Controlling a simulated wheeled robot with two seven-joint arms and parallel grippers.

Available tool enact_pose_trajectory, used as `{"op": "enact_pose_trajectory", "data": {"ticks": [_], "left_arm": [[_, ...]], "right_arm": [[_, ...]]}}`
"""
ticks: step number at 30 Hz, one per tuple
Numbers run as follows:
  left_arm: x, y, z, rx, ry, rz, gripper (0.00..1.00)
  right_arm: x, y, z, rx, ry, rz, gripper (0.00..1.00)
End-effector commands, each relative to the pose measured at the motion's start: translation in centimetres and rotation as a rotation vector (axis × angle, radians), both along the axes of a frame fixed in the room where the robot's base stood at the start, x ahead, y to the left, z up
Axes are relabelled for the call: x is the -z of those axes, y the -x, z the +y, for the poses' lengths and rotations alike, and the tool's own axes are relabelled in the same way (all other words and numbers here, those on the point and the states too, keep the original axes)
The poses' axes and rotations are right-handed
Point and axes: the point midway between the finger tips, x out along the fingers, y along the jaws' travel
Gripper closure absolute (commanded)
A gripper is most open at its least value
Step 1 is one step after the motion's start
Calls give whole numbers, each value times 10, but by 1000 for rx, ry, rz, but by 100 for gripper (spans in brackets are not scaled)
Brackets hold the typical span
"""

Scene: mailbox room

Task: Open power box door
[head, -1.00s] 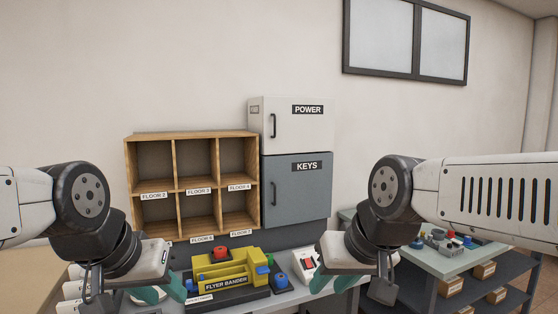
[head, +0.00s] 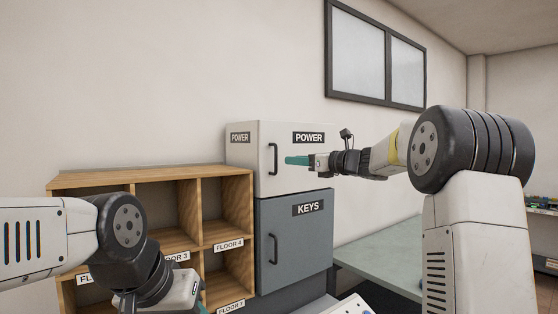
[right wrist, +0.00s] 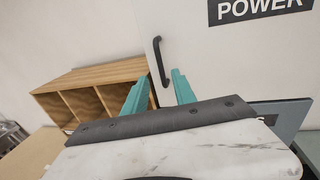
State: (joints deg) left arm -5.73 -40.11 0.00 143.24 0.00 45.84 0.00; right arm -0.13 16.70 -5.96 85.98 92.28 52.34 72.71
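The white power box (head: 242,160) is on the wall above the grey keys box, with its door (head: 300,178) shut. The door's black vertical handle (head: 272,159) is near its left edge. It also shows in the right wrist view (right wrist: 161,62), ahead of and between the lines of the fingers. My right gripper (head: 288,160) is in front of the door, just right of the handle in the head view. Its teal fingers (right wrist: 158,92) are apart with nothing between them. My left gripper (head: 201,307) is low at the bottom, mostly cut off and hidden.
The grey keys box (head: 300,245) sits directly below. A wooden pigeonhole shelf (head: 228,210) stands at the left. A grey table (head: 385,255) is at the right. The wall above the power box is clear.

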Motion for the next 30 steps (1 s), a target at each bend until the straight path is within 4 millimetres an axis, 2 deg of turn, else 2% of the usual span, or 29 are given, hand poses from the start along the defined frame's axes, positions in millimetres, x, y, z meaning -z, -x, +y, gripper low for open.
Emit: {"op": "enact_pose_trajectory", "data": {"ticks": [15,26,27,30], "left_arm": [[0,0,0,0,0,0,64],[0,0,0,0,0,0,64],[0,0,0,0,0,0,64],[0,0,0,0,0,0,64]], "right_arm": [[-1,-49,51,1,-17,6,68],[-1,-55,56,3,-17,6,68],[-1,-55,56,3,-17,5,69],[-1,-55,56,3,-17,5,89]]}}
